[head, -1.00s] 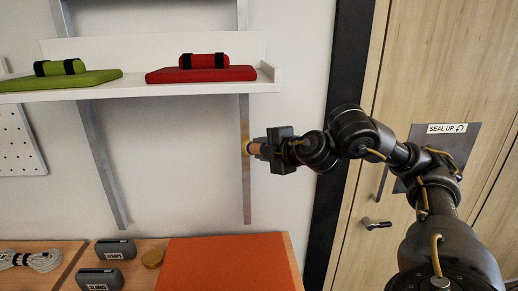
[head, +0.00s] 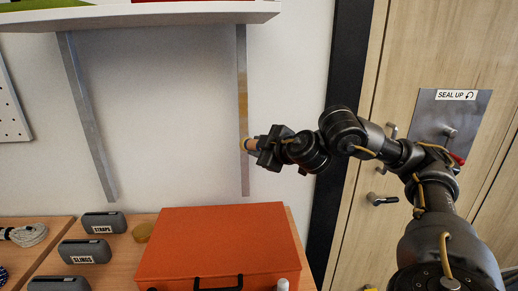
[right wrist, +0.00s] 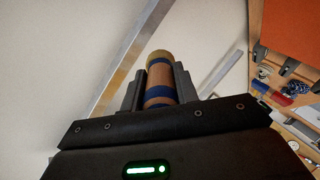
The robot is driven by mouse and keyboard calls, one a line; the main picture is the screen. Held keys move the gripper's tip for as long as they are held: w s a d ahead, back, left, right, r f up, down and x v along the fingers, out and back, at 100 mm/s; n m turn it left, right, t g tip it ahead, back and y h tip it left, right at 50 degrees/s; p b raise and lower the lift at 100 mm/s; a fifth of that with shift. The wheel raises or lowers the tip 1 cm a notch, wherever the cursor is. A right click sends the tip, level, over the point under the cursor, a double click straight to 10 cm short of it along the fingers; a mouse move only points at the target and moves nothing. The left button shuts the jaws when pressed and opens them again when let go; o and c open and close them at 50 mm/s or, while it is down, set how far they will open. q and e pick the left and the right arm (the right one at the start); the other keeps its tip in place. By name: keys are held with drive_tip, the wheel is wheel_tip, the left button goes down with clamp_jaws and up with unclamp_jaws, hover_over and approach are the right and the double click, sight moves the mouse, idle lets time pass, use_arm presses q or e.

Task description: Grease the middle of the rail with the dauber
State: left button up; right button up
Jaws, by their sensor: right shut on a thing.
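The rail (head: 242,170) is a grey metal upright on the white wall, running down from under the shelf. A yellowish smear shows on its middle stretch, above the dauber. The dauber (head: 249,145) is a short wooden handle with blue bands and a yellow tip; it also shows in the right wrist view (right wrist: 159,82). My right gripper (head: 265,148) is shut on it and holds it roughly level. The tip is at the rail in the head view; I cannot tell whether it touches. The rail also shows behind the dauber in the right wrist view (right wrist: 122,72). My left gripper is out of view.
A white shelf (head: 150,14) is above. A second metal upright (head: 88,125) stands to the left. Below are an orange case (head: 215,245), a round yellow tin (head: 143,232) and dark labelled boxes (head: 104,222) on a bench. A wooden door (head: 430,50) is at right.

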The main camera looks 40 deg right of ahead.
drive_tip(key=shift+w+d+b, duration=0.9)
drive_tip(key=shift+w+b, duration=0.25)
drive_tip(key=shift+w+d+b, duration=0.85)
drive_tip(key=shift+w+b, duration=0.3)
drive_tip(key=shift+w+d, duration=0.2)
drive_tip(key=shift+w, duration=0.15)
wheel_tip(320, 180, up, 3)
drive_tip(key=p, duration=0.3)
drive_tip(key=shift+s+a+r, duration=0.1)
drive_tip(key=shift+r, duration=0.05)
drive_tip(key=shift+r+p, duration=0.1)
drive_tip(key=shift+p, duration=0.25)
wheel_tip(320, 180, up, 3)
drive_tip(key=p, duration=0.3)
drive_tip(key=shift+r+p, duration=0.1)
drive_tip(key=shift+p, duration=0.2)
